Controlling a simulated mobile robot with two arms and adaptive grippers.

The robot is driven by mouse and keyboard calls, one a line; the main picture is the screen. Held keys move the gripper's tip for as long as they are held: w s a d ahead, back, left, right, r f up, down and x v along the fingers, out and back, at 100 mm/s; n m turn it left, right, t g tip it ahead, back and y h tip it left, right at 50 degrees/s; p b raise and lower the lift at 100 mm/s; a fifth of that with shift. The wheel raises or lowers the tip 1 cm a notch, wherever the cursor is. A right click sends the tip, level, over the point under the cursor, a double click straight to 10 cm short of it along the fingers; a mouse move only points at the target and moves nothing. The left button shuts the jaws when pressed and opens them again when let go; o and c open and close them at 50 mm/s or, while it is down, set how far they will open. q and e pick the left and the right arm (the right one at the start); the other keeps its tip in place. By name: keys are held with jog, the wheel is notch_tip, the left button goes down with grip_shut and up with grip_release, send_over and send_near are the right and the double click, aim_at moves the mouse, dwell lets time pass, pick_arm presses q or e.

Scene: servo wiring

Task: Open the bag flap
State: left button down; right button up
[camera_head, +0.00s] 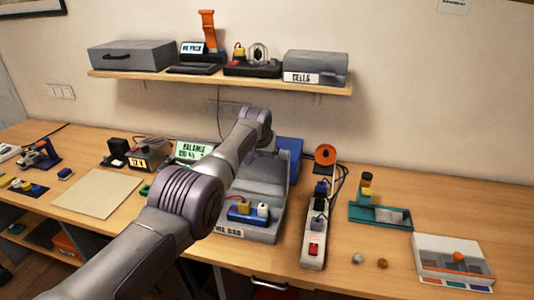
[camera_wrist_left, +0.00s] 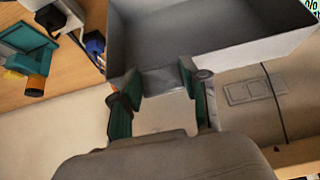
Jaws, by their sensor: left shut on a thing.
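The grey bag (camera_head: 270,233), with a partly hidden white label on its front, stands mid-table. A blue pack (camera_head: 240,213) with connectors lies in its open front part. Its grey flap (camera_head: 268,172) is raised at the back, partly behind my left arm. My left gripper is at the flap's upper edge, its fingers mostly hidden in the head view. In the left wrist view my left gripper (camera_wrist_left: 163,88) has its two green fingers shut on a tab at the edge of the grey flap (camera_wrist_left: 185,35). My right gripper is in no view.
A power strip (camera_head: 314,240) and an orange-topped stand (camera_head: 325,155) are right of the bag. A teal holder (camera_head: 380,215) and white tray (camera_head: 452,262) stand farther right. A wall shelf (camera_head: 215,83) with boxes hangs above my arm. A beige mat (camera_head: 98,193) lies left.

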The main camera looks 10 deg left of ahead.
pick_arm(q)
jog(key=shift+s+f, duration=0.1)
jog(key=shift+f, duration=0.15)
jog(key=c, duration=0.6)
grip_release()
jog(key=shift+r, duration=0.1)
jog(key=shift+o, duration=0.2)
jog(key=shift+r, duration=0.1)
jog(key=shift+r, duration=0.1)
jog(key=shift+s+r, duration=0.15)
jog(key=shift+r, duration=0.2)
jog(key=v, duration=1.1)
jog(key=shift+s+f, duration=0.15)
